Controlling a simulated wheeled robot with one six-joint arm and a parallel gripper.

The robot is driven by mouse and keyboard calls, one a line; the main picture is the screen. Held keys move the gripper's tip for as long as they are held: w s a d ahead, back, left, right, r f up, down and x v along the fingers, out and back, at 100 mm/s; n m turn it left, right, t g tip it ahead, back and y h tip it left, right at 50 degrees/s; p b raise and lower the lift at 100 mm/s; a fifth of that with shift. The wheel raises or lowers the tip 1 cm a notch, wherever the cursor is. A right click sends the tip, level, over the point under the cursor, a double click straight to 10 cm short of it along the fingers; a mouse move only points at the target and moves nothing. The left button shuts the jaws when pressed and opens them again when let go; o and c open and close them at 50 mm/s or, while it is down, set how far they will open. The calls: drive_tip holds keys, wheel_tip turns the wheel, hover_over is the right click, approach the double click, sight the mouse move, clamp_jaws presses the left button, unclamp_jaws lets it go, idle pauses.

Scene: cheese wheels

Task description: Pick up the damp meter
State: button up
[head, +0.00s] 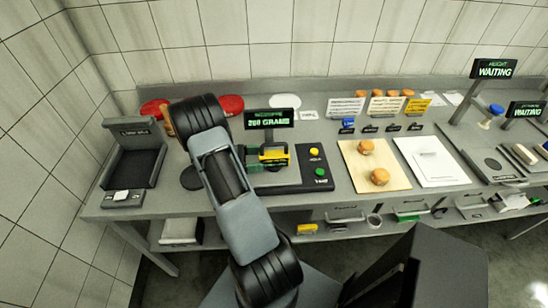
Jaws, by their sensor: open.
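A small yellow and black device (274,156), which looks like the damp meter, is at the scale (290,178) below the lit green display. I cannot tell whether it rests on the scale plate or sits just above it. My gripper (255,157) is open right beside the device, at its left end. My own arm link hides much of the gripper, so I cannot tell whether the jaws are around the device or only next to it.
A dark open tray (133,166) stands at the left. A wooden board (373,165) with two round cheeses and a white sheet (432,161) lie to the right. Red discs (229,105) are at the back. Signs reading WAITING (494,69) stand at the far right.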

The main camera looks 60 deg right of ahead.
sight(270, 157)
drive_tip(key=shift+p+x, duration=0.8)
drive_tip(key=shift+x, duration=1.55)
drive_tip(key=c, duration=1.2)
drive_tip(key=shift+r, duration=0.1)
drive_tip(key=shift+c, duration=0.2)
